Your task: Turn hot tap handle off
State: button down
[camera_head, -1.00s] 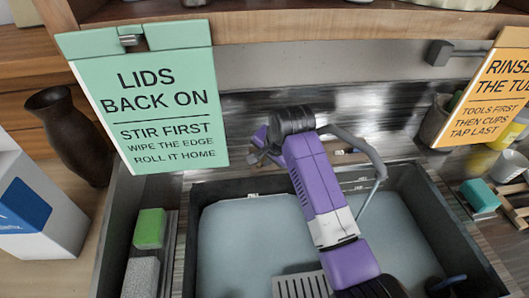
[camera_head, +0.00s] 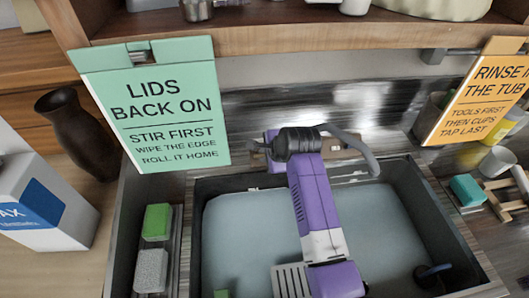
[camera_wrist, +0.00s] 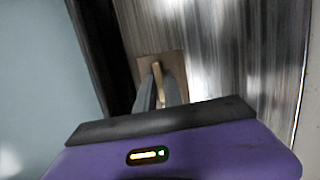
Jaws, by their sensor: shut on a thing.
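The grey curved tap spout (camera_head: 352,143) arches over the right part of the sink (camera_head: 190,225), behind my arm. No stream shows under its tip. A brown base plate (camera_head: 342,148) lies behind the sink. In the wrist view, a small brass-coloured tap handle (camera_wrist: 157,72) stands on the brown plate (camera_wrist: 176,62). My gripper (camera_wrist: 159,86) is shut on this handle, its dark fingers on either side. In the head view my gripper (camera_head: 254,147) is small and mostly hidden by my purple wrist. I cannot tell hot from cold by any mark.
A green sign (camera_head: 150,105) hangs at left and an orange sign (camera_head: 480,92) at right, under the wooden shelf (camera_head: 300,33). Green (camera_head: 157,221) and grey (camera_head: 151,270) sponges lie left of the sink. A dark vase (camera_head: 77,130) stands at far left.

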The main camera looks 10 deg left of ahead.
jog(key=shift+d, duration=0.1)
dwell(0.5)
jog(key=c, duration=1.5)
grip_release()
jog(key=shift+o, duration=0.2)
jog(key=v, duration=0.7)
jog(key=shift+s+d+r+b, duration=0.15)
jog(key=shift+s+r+b, duration=0.1)
jog(key=shift+b, duration=0.15)
jog(key=shift+w, duration=0.1)
